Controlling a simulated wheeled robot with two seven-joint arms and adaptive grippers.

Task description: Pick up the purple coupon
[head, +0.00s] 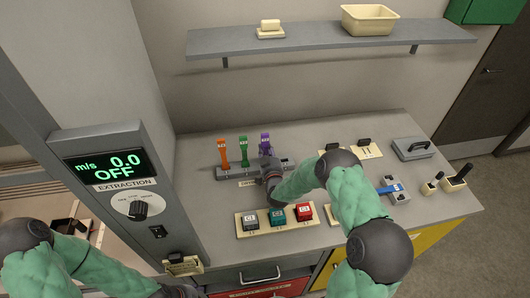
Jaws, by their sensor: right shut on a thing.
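The purple coupon (265,141) stands upright at the right end of a grey rack (229,174) on the bench, beside an orange coupon (223,153) and a green coupon (243,150). My right gripper (267,159) is at the purple coupon's lower part and is shut on it. The gripper and wrist hide the coupon's lower end and part of the rack, so I cannot tell whether it is clear of its slot. My left arm lies at the lower left; its fingers do not show.
A beige tray (258,232) with grey, teal and red blocks is in front of the rack. A grey case (411,148), a blue-handled device (391,190) and black-handled items (457,177) stand right. A shelf (330,38) hangs above. The extraction column (150,190) borders the left.

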